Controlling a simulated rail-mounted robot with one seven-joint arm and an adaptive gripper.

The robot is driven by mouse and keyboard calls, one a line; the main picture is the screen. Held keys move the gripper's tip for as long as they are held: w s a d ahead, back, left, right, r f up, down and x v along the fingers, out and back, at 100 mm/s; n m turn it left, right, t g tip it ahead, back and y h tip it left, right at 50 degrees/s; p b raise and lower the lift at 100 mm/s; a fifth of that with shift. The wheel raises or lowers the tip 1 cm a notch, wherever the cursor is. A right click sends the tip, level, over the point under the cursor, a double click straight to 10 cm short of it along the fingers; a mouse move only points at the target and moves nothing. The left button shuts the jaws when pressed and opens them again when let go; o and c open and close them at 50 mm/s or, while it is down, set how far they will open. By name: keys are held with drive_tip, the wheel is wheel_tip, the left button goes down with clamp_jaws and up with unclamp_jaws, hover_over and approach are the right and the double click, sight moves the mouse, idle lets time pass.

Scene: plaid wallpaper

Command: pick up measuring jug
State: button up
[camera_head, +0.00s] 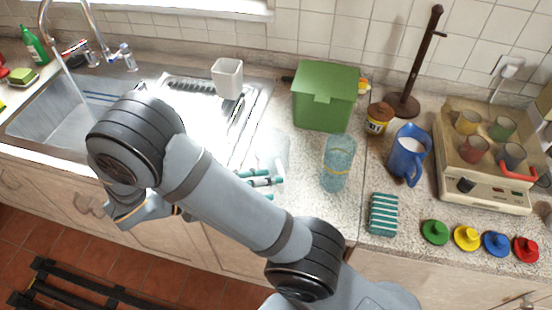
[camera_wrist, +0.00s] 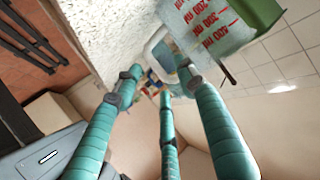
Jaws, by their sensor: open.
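The measuring jug, clear with red markings, shows at the top of the wrist view (camera_wrist: 212,24), partly cut off by the frame. In the head view a faint clear shape (camera_head: 272,148) stands on the counter left of the green bin and is likely the same jug. My gripper (camera_head: 264,181) has teal fingers and is at the counter's front edge, just in front of that shape. In the wrist view my gripper (camera_wrist: 163,80) has its fingers spread, with nothing held between them. The right finger overlaps the view close to the jug; I cannot tell whether they touch.
A green lidded bin (camera_head: 322,108) stands behind, and a blue textured glass (camera_head: 337,165) to the right. The sink (camera_head: 60,125) is at the left.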

sight(281, 185)
drive_tip(key=shift+s+f+p+x, duration=0.15)
drive_tip(key=shift+p+x, duration=0.1)
drive_tip(key=shift+x, duration=0.65)
drive_tip(key=shift+s+p+x, duration=0.15)
drive_tip(key=shift+p+x, duration=0.05)
drive_tip(key=shift+x, duration=0.7)
drive_tip(key=shift+s+f+p+x, duration=0.15)
drive_tip(key=shift+p+x, duration=0.1)
drive_tip(key=shift+x, duration=0.65)
drive_tip(key=shift+d+r, duration=0.1)
drive_tip(key=c, duration=0.3)
clamp_jaws()
